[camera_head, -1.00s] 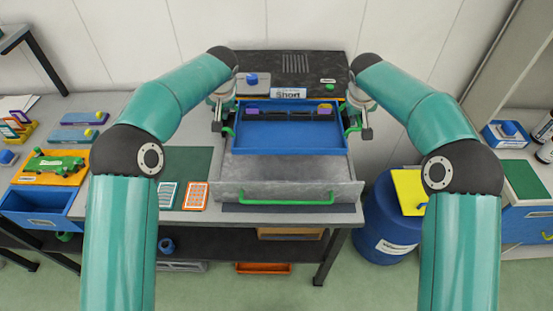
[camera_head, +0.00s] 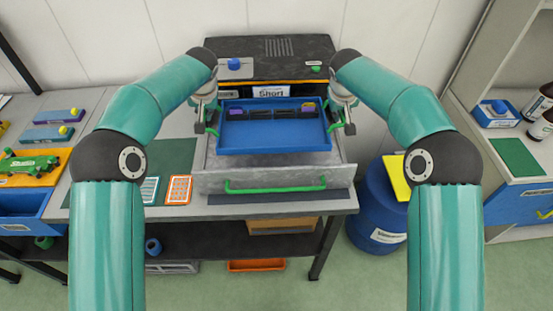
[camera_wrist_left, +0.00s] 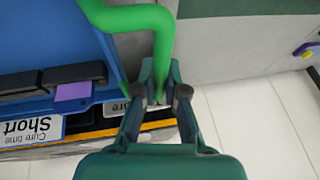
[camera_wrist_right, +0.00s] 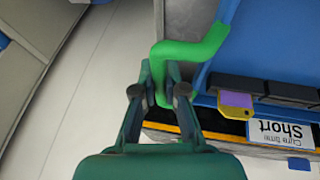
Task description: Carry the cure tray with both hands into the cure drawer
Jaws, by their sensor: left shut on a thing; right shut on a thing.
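The blue cure tray (camera_head: 262,138) is held level between my two grippers, above the open grey cure drawer (camera_head: 270,180) with its green handle. Dark blocks (camera_head: 283,112) with small coloured tabs lie along the tray's far side. My left gripper (camera_head: 211,116) is shut on the tray's left green handle, which also shows in the left wrist view (camera_wrist_left: 140,20). My right gripper (camera_head: 342,115) is shut on the right green handle, seen in the right wrist view (camera_wrist_right: 190,52). Whether the tray touches the drawer floor cannot be told.
The black curing unit (camera_head: 290,50) with a "Cure time Short" label (camera_head: 270,92) stands behind the tray. Orange and teal striped cards (camera_head: 179,189) lie left of the drawer. A blue barrel (camera_head: 375,210) stands right of the bench.

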